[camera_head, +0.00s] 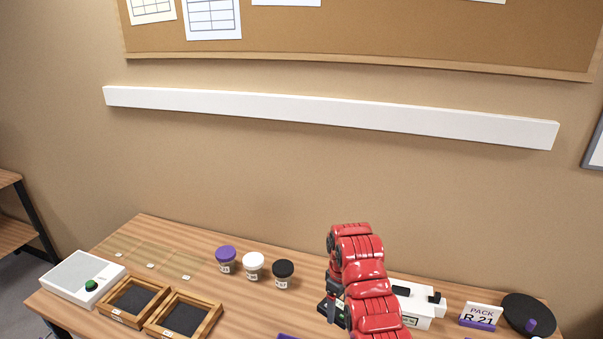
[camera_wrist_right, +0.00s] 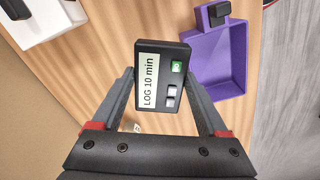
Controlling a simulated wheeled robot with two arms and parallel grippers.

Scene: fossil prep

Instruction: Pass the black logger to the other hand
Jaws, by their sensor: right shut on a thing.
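The black logger (camera_wrist_right: 162,78) is a small dark box with a pale screen reading "LOG 10 min" and a green button. It sits between the two fingers of my right gripper (camera_wrist_right: 165,88) in the right wrist view, and the gripper is shut on it. In the head view my red right arm reaches over the table, and its gripper (camera_head: 334,304) is partly hidden by the arm. A dark piece, likely the logger, shows beside it. My left gripper is in neither view.
A purple tray (camera_wrist_right: 223,82) shows beside the logger. Three lidded jars (camera_head: 253,266), two wooden frames (camera_head: 205,329) and a white device (camera_head: 62,283) stand to the left.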

